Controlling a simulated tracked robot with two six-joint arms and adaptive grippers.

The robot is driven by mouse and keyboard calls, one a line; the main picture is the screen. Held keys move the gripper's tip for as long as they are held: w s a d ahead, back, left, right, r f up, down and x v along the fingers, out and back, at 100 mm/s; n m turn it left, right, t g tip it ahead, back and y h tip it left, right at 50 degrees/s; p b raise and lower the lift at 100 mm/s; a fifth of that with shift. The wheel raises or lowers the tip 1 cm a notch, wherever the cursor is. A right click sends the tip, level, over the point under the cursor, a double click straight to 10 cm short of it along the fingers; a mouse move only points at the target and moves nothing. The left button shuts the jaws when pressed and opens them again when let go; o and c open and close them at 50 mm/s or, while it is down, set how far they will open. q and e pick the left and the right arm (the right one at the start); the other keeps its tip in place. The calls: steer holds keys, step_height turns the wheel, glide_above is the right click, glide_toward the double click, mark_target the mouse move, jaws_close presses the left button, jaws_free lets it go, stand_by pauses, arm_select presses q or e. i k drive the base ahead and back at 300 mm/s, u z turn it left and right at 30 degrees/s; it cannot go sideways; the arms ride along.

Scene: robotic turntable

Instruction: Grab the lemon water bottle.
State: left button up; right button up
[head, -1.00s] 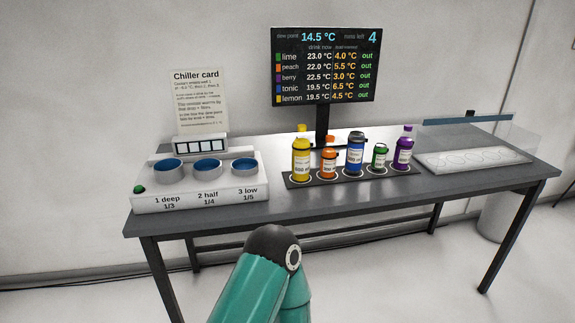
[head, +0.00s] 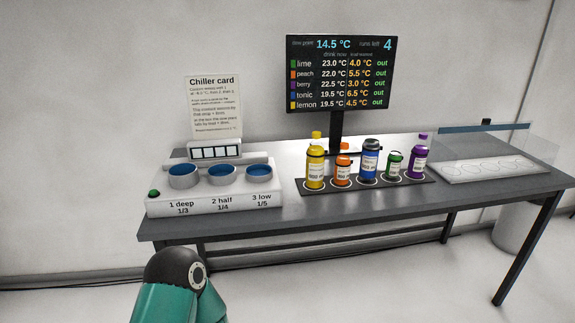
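The lemon water bottle is the tall yellow bottle (head: 315,168) with a yellow cap. It stands upright at the left end of a row of bottles on a black tray (head: 362,186) on the table. The screen lists lemon with a yellow mark. Neither gripper shows in the head view. Only a teal arm link of mine with a dark joint is in sight at the bottom left, in front of the table and well apart from the bottle.
An orange bottle (head: 342,172) stands close right of the yellow one, then blue (head: 369,163), green (head: 393,165) and purple (head: 417,159) bottles. A white chiller (head: 212,201) with three wells is to the left. A screen (head: 341,75) stands behind; a clear-walled white tray (head: 490,167) is at right.

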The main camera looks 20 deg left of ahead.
mark_target(315, 153)
steer(key=u, duration=0.1)
steer(key=i, duration=0.9)
steer(key=z, duration=0.05)
